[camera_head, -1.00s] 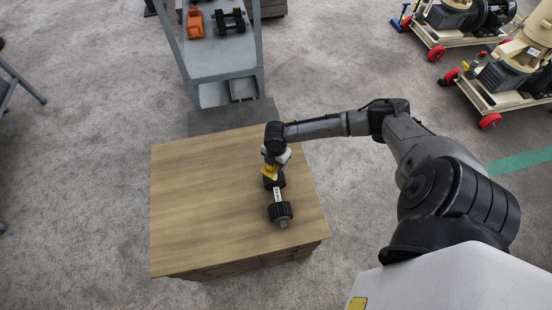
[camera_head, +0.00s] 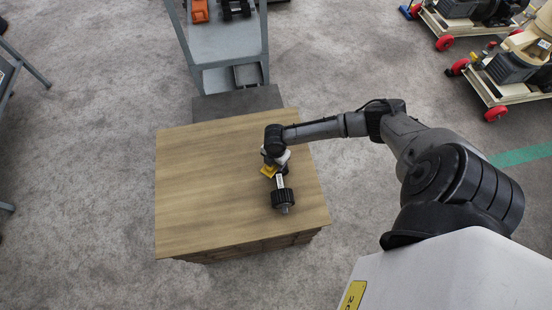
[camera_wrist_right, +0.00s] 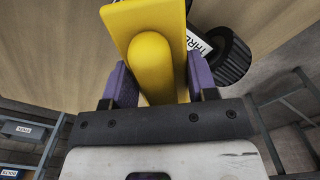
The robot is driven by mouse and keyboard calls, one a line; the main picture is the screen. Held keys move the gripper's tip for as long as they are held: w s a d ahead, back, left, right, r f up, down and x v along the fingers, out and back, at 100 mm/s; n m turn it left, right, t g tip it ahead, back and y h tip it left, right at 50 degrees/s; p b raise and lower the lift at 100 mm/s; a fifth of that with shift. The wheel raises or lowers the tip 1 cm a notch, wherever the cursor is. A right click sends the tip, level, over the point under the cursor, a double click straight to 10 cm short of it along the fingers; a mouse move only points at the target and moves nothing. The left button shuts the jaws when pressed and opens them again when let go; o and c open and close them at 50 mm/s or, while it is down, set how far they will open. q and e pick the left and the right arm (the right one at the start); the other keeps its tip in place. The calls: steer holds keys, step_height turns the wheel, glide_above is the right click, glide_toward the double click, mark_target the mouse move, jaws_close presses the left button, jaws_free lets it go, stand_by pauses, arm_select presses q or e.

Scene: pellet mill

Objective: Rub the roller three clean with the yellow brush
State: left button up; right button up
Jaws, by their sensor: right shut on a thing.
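The roller three (camera_head: 282,197) lies on the wooden table top, a black ribbed piece at its near end and a white label on its shaft. In the right wrist view the label reads "THRE" beside the black ribbed end (camera_wrist_right: 232,56). My right gripper (camera_head: 271,165) is over the far part of the roller, shut on the yellow brush (camera_head: 268,171). The brush (camera_wrist_right: 151,58) sits between the purple finger pads in the right wrist view and hides part of the roller. Whether its bristles touch the roller cannot be told. My left gripper is not in view.
The wooden table (camera_head: 205,190) is bare to the left of the roller. A grey shelf cart (camera_head: 225,45) stands behind it, holding an orange item (camera_head: 199,10) and a dark roller (camera_head: 235,7). Wheeled machines (camera_head: 510,65) stand at the upper right.

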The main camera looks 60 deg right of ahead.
steer(key=shift+f+b, duration=0.3)
steer(key=shift+f, duration=0.2)
stand_by(0.4)
steer(key=shift+f, duration=0.15)
steer(key=shift+f+b, duration=0.6)
steer(key=shift+f, duration=0.3)
steer(key=shift+d, duration=0.15)
steer(key=shift+s+d, duration=0.15)
steer(key=shift+d, duration=0.8)
steer(key=shift+s+d, duration=0.1)
steer(key=shift+d, duration=0.85)
steer(key=shift+a, duration=0.15)
